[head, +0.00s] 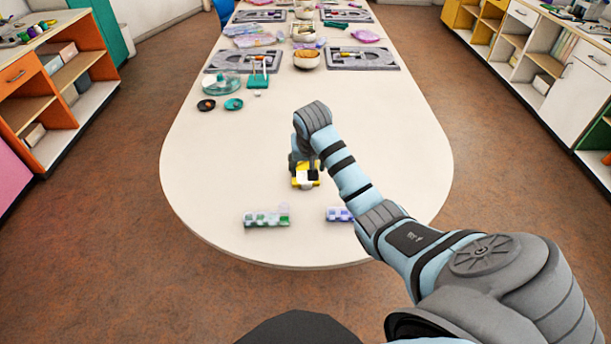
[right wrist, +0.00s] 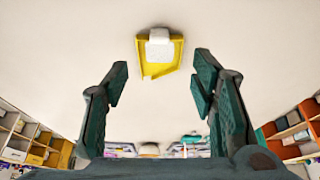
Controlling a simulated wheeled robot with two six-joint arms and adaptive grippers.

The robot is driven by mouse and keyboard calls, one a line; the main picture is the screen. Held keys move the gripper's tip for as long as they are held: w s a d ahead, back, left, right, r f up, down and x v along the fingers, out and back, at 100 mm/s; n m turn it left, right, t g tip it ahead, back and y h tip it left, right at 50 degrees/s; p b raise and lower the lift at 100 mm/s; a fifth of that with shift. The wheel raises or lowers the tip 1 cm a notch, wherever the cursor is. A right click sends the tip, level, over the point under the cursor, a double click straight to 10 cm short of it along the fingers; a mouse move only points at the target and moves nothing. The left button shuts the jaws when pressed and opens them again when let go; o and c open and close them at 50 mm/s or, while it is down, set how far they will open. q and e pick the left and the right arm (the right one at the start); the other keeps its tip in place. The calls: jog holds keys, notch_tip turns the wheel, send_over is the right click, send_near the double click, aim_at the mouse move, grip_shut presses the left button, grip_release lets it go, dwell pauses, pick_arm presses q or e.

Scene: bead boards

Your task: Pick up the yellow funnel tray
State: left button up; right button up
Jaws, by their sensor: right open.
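The yellow funnel tray (head: 296,183) lies on the white table, toward its near rounded end. In the right wrist view the tray (right wrist: 158,71) shows yellow walls and an angled end facing the gripper, with a white piece (right wrist: 159,36) at its far end. My right gripper (head: 303,162) is just beyond the tray in the head view and partly hides it. In the right wrist view the gripper (right wrist: 161,66) is open, its fingers spread on either side with the tray ahead between them, apart from both. My left gripper is not in view.
Two clear bead boxes, one with green contents (head: 267,219) and one with purple (head: 339,214), lie nearer the table's front edge. Farther back are small dark dishes (head: 206,105), a round clear container (head: 221,85), a bowl (head: 306,59) and grey boards (head: 362,58). The table's middle is clear.

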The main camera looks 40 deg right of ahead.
aim_at(306, 182)
jog(key=b+x, duration=0.4)
jog(key=x, duration=0.8)
jog(key=shift+w+d+f+b, duration=0.15)
jog(key=shift+w+f+b, duration=0.15)
jog(key=shift+b, duration=0.1)
jog(key=shift+r, duration=0.1)
grip_shut()
